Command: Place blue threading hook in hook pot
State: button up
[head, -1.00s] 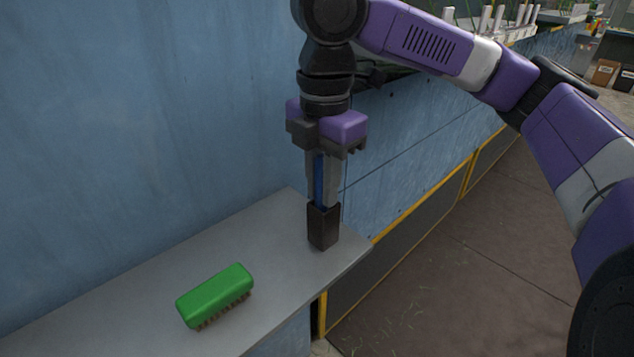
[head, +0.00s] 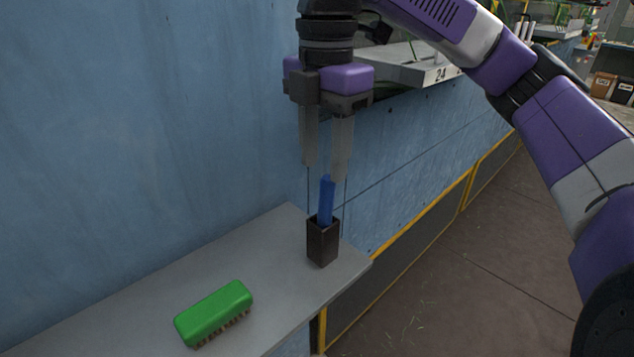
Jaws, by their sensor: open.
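The blue threading hook (head: 326,201) stands nearly upright in the hook pot (head: 322,243), with its blue upper part showing above the rim and its lower part hidden inside. The pot is a small dark square container near the right end of the grey shelf (head: 270,245). My gripper (head: 325,172) is directly above the hook, pointing down. Its two grey fingers are apart and hold nothing. The fingertips are around or just above the hook's top end.
A green brush (head: 214,313) lies on the shelf to the left of the pot, bristles down. A blue wall (head: 130,130) rises behind the shelf. A grey ledge marked 24 (head: 435,72) is behind my arm. Open floor (head: 450,270) lies to the right.

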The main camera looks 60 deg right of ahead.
notch_tip(320, 180, up, 4)
jog(key=shift+r, duration=0.1)
dwell(0.7)
